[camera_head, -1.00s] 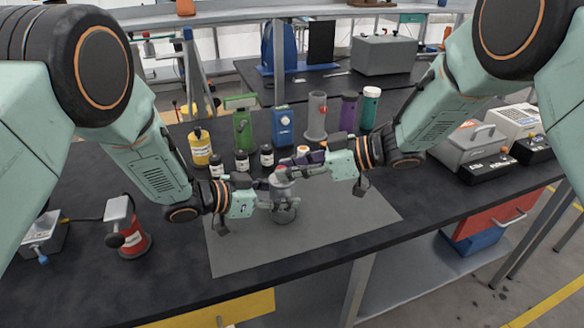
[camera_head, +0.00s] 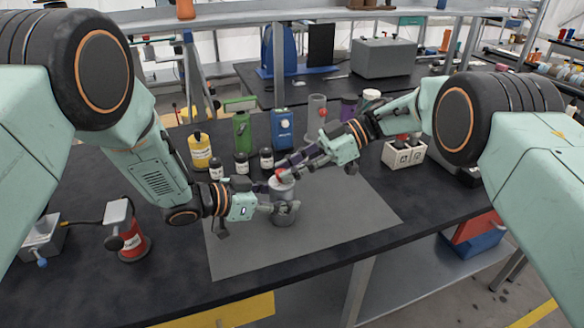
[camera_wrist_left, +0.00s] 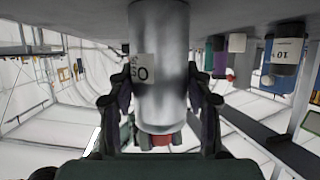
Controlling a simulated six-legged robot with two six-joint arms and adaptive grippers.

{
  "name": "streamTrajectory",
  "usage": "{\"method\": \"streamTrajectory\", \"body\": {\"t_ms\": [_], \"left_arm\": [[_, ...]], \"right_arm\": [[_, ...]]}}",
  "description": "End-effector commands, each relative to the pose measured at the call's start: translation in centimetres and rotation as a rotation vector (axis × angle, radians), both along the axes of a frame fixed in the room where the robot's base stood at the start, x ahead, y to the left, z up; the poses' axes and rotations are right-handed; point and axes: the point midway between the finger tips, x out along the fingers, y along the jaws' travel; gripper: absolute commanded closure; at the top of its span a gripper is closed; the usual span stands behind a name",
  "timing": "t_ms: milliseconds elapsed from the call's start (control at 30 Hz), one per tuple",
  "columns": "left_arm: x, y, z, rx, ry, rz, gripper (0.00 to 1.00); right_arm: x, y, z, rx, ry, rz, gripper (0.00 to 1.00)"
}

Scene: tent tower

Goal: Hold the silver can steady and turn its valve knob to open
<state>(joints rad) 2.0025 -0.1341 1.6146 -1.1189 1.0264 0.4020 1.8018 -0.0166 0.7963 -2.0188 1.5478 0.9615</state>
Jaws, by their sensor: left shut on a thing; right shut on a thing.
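The silver can (camera_head: 282,190) stands upright on the grey mat, with a red valve knob (camera_head: 280,174) on top. My left gripper (camera_head: 280,208) is shut around the can's body. In the left wrist view the can (camera_wrist_left: 160,60) appears upside down between the two fingers, with a partly visible label and the red knob (camera_wrist_left: 161,139) at its lower end. My right gripper (camera_head: 287,168) reaches in from the upper right, its dark fingers shut at the knob. The fingers hide part of the knob, so how far it is turned cannot be told.
The grey mat (camera_head: 245,255) is mostly bare in front. Behind the can stand small dark jars (camera_head: 242,163), a yellow bottle (camera_head: 200,150), a green can (camera_head: 242,130) and a blue box (camera_head: 282,127). A red canister (camera_head: 132,243) stands at left; a white rack (camera_head: 404,153) is at right.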

Motion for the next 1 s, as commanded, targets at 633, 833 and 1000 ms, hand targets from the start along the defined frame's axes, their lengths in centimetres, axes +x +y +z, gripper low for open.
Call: {"method": "streamTrajectory", "body": {"t_ms": [633, 833, 1000], "left_arm": [[-0.16, -0.1, -0.16, 0.003, 0.002, -0.005, 1.0], [-0.16, -0.1, -0.17, 0.003, 0.002, -0.004, 1.0], [-0.16, -0.08, -0.17, 0.003, 0.002, -0.004, 1.0]], "right_arm": [[0.01, 0.15, 0.15, -0.001, -0.002, 0.072, 1.0], [-0.01, 0.15, 0.13, -0.001, -0.001, 0.073, 1.0], [-0.01, 0.12, 0.09, -0.001, -0.001, 0.072, 0.66]]}}
